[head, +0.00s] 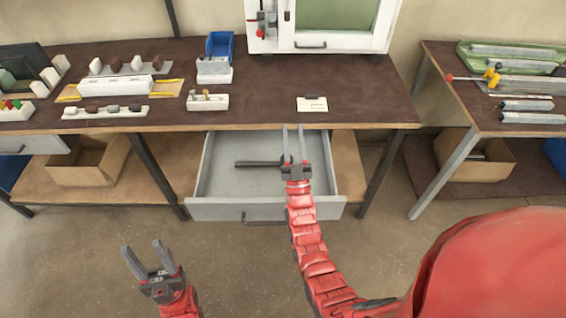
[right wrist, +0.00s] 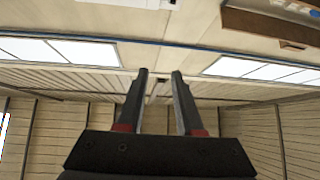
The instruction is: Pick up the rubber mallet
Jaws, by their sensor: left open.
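A dark mallet-like tool, apparently the rubber mallet (head: 258,164), lies in the open grey drawer (head: 215,190) under the bench. Its right end is close to my right gripper in the picture and partly covered by it, so I cannot make out its whole shape. My right gripper (head: 293,142) is over the drawer in the head view, fingers apart, pointing toward the bench edge. In the right wrist view its fingers (right wrist: 160,90) are apart with nothing between them. My left gripper (head: 148,258) is open and empty, low at the left in front of the bench.
The brown bench top (head: 270,95) overhangs the drawer. Holders with small tools stand on its left, near a blue bin (head: 219,46). A white cabinet (head: 325,28) stands at the back. A cardboard box (head: 88,165) sits on the lower shelf. The floor ahead is clear.

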